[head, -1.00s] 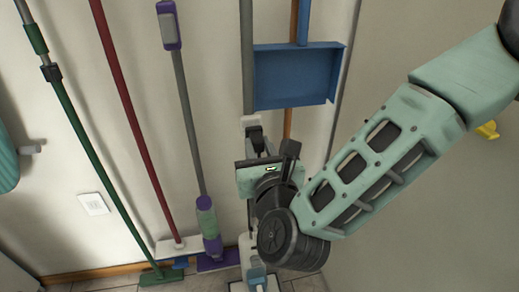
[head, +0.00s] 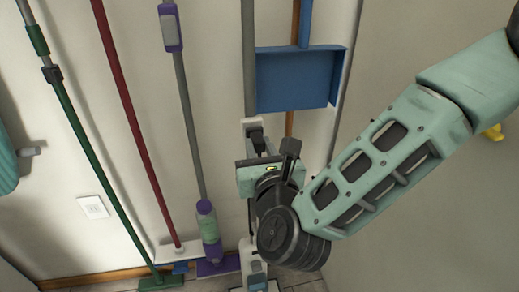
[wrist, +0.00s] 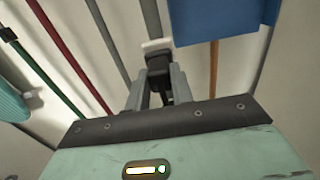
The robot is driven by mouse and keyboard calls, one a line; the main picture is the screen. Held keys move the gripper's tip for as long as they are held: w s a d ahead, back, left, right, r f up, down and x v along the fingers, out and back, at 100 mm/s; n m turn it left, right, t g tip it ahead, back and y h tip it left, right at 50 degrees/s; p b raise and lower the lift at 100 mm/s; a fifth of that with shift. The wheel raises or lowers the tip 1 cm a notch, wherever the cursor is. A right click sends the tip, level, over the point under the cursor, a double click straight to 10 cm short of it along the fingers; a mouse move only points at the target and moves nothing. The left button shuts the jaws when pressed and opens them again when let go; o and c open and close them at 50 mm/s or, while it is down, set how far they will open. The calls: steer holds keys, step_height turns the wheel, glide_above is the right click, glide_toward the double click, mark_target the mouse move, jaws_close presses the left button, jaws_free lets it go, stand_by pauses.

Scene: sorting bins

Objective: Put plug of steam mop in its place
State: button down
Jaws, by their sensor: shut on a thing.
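The steam mop stands upright against the wall, with a grey pole (head: 249,60) and a white and light-blue lower body (head: 255,272). A white bracket (wrist: 156,45) is on its pole. My gripper (wrist: 158,82) is shut on a dark plug (wrist: 158,64), held between its two grey fingers right at the bracket. I cannot tell whether the plug touches the bracket. In the head view my gripper (head: 256,142) is in front of the pole, and my wrist hides the middle of the mop.
A blue dustpan (head: 297,80) hangs close on the right. To the left stand a purple spray mop (head: 184,95), a red-handled mop (head: 130,110) and a green-handled mop (head: 90,165). A wall outlet (head: 93,207) is low on the left. The wall to the right is mostly bare.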

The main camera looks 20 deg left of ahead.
steer(key=shift+w+a, duration=0.3)
steer(key=shift+w, duration=0.15)
stand_by(0.3)
steer(key=c, duration=1.1)
jaws_free()
steer(key=shift+c, duration=0.2)
